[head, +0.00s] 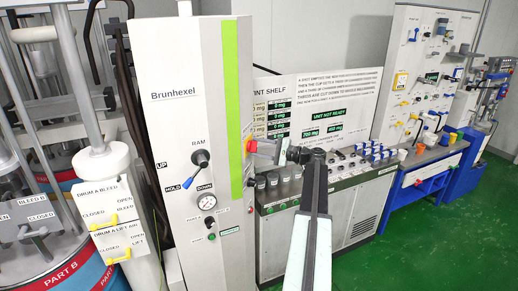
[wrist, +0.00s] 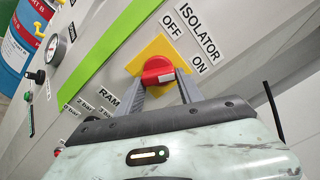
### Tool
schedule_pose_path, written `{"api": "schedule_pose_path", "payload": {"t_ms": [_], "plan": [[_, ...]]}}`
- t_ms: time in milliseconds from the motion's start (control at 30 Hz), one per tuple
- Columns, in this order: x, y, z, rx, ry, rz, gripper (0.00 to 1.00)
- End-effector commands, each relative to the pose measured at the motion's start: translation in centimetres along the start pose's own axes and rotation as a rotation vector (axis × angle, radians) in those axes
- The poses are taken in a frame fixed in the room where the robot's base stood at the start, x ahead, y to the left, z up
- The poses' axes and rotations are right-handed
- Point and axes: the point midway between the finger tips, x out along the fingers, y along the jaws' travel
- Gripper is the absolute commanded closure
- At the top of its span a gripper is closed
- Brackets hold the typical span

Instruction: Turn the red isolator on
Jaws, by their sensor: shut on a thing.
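The red isolator knob (wrist: 157,66) sits on a yellow plate (wrist: 160,45) on the grey Brunhexel cabinet. In the wrist view, ISOLATOR, OFF and ON labels stand up and to the right of it. A white mark on the knob's front lies at its right side, on the side towards the ON label. My gripper (wrist: 158,80) has one grey finger on each side of the knob and is shut on it.
The cabinet front (head: 193,120) carries a RAM lever (head: 201,158) and a pressure gauge (head: 206,202). A shelf unit (head: 330,195) with cups stands behind my arm. Drums with yellow-handled valves (head: 105,224) are at the left. Green floor (head: 440,235) is clear at the right.

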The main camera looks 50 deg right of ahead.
Motion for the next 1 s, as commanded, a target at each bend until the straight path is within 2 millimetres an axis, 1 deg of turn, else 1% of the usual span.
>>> {"api": "schedule_pose_path", "payload": {"t_ms": [200,400,633,1000], "plan": [[0.04,0.24,0.05,0.155,-0.001,0.003,0.97],[0.05,0.31,0.08,0.252,-0.001,0.003,0.97],[0.06,0.35,0.10,0.307,-0.001,0.003,0.97],[0.06,0.36,0.11,0.319,-0.001,0.003,0.97]]}}
